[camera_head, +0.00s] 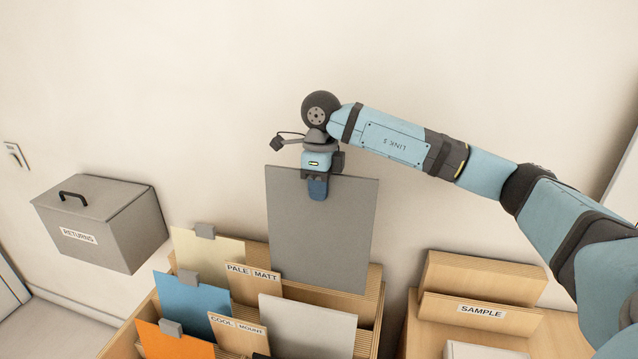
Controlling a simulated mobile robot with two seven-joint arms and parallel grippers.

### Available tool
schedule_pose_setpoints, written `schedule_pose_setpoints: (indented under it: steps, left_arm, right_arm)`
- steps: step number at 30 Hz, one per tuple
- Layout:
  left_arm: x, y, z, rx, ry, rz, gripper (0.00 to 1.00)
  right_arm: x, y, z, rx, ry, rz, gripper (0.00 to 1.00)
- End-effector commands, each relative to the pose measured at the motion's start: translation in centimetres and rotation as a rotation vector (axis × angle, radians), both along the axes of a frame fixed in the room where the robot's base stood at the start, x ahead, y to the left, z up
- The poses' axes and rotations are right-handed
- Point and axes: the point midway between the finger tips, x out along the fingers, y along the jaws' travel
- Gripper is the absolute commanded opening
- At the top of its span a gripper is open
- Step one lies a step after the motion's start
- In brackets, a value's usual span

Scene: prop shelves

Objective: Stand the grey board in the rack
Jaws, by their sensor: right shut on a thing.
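The grey board (322,235) hangs upright at the back of the wooden rack (371,304). My right gripper (318,186) is shut on the board's top edge, with one finger showing on its front face. The board's lower edge meets the rear part of the rack in the picture; I cannot tell whether it sits in a slot or is just above it. My left gripper is not in view.
The rack also holds a cream board (208,252), a blue board (190,305), an orange board (172,343), a light grey board (307,330) and label cards. A grey RETURNS box (125,232) is at left. A wooden SAMPLE holder (480,287) stands at right.

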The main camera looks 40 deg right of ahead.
Motion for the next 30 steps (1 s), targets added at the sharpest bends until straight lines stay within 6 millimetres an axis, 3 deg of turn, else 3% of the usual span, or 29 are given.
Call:
schedule_pose_setpoints:
  steps: [30]
  left_arm:
    - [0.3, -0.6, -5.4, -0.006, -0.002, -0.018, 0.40]
  right_arm:
    - [0.0, 0.0, -9.5, 0.000, 0.000, 0.000, 0.00]
